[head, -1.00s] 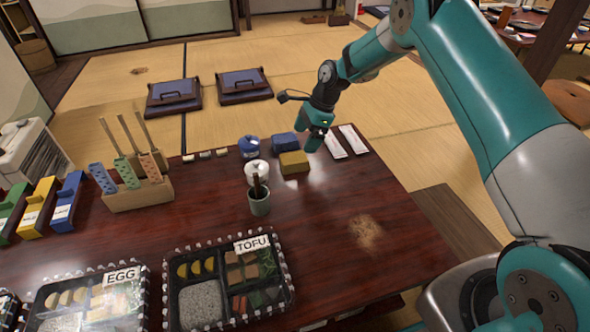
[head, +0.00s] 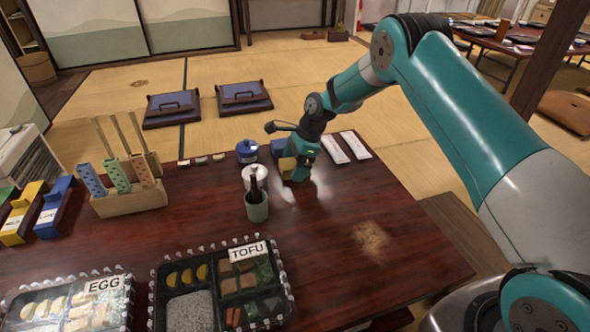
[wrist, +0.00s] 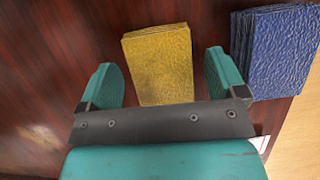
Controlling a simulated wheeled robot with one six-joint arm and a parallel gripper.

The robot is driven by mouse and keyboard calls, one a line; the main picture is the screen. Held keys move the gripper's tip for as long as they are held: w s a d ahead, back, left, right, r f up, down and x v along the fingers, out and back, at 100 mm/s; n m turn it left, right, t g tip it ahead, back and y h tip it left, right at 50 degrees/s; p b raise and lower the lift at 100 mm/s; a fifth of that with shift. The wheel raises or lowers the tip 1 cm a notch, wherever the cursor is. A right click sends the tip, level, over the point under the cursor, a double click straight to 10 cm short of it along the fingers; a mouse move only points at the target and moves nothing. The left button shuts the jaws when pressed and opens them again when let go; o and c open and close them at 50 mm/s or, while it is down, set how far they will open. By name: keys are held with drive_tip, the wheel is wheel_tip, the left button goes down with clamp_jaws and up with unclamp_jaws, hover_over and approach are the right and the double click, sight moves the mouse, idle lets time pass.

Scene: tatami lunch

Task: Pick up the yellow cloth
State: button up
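The yellow cloth (wrist: 158,66) is a folded, textured block lying on the dark red table. In the wrist view it sits ahead of and partly between the two teal fingers of my gripper (wrist: 160,80), with a gap on each side. My gripper is open and empty. In the head view, my gripper (head: 298,174) is low at the table and hides much of the yellow cloth (head: 286,167), which shows at its left side. A folded blue cloth (wrist: 273,50) lies to the right of the yellow one in the wrist view.
In the head view, a blue lidded pot (head: 246,151), a white lidded pot (head: 254,176) and a green cup (head: 257,208) stand left of my gripper. White packets (head: 345,147) lie to its right. Lunch trays (head: 212,300) fill the near left. The table's right part is clear.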

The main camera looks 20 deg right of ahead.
sight(295, 163)
drive_tip(key=c, duration=0.9)
drive_tip(key=shift+r, duration=0.15)
wheel_tip(295, 163, up, 20)
drive_tip(key=p, duration=0.9)
drive_tip(key=shift+p, duration=0.3)
